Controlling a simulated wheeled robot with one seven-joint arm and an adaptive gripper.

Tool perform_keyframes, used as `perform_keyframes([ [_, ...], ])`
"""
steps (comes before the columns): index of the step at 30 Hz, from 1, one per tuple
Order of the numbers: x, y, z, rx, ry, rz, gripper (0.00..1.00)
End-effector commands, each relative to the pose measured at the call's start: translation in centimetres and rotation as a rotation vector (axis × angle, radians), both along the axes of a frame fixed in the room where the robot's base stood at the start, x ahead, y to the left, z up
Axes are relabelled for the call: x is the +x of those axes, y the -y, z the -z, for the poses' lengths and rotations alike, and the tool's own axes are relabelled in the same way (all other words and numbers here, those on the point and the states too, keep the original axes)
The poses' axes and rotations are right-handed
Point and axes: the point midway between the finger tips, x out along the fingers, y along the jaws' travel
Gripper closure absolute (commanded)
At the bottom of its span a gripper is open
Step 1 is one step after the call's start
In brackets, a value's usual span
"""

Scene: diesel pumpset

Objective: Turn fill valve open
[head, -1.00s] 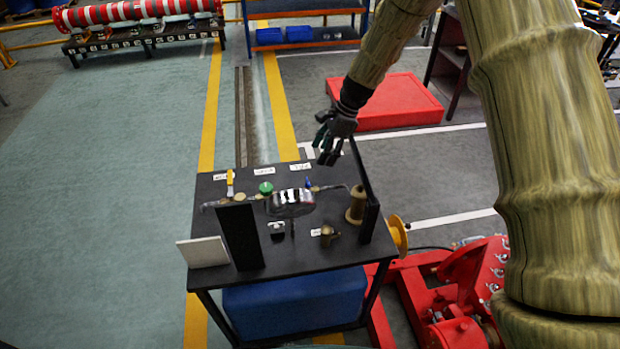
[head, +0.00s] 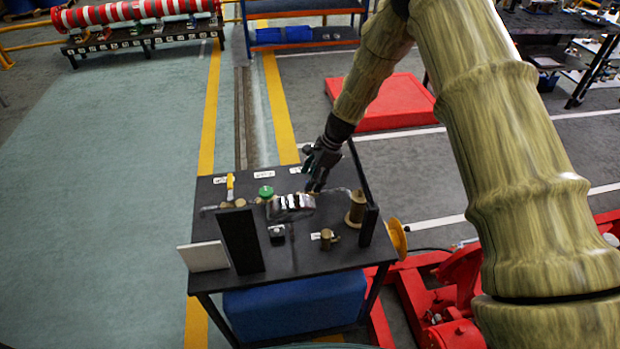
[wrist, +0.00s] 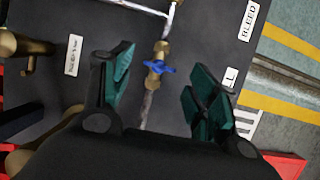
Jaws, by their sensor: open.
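The fill valve, a brass body with a small blue handle (wrist: 159,67), shows in the wrist view on a thin pipe above the black table. A partly hidden white label ending in "L" (wrist: 232,77) lies to its right. My gripper (wrist: 166,70) is open, with its green-padded fingers on either side of the valve in the picture. I see no finger touching the handle. In the head view my gripper (head: 317,176) is over the back right of the table (head: 300,262), and the blue handle is hidden behind it.
A silver cylinder (head: 291,206), a green knob (head: 265,191) and a yellow handle (head: 230,182) stand left of my gripper. A brass cylinder (head: 356,207) and a dark upright post (head: 369,226) stand at the right. A "BLEED" label (wrist: 249,20) is at upper right.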

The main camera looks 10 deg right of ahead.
Motion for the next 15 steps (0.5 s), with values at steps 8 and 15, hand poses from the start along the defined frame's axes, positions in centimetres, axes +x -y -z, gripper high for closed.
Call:
perform_keyframes([
  [8, 0.0, -0.7, 1.5, 0.000, 0.000, -0.001, 0.41],
  [15, 0.0, -0.7, 1.6, 0.000, 0.000, -0.001, 0.41],
])
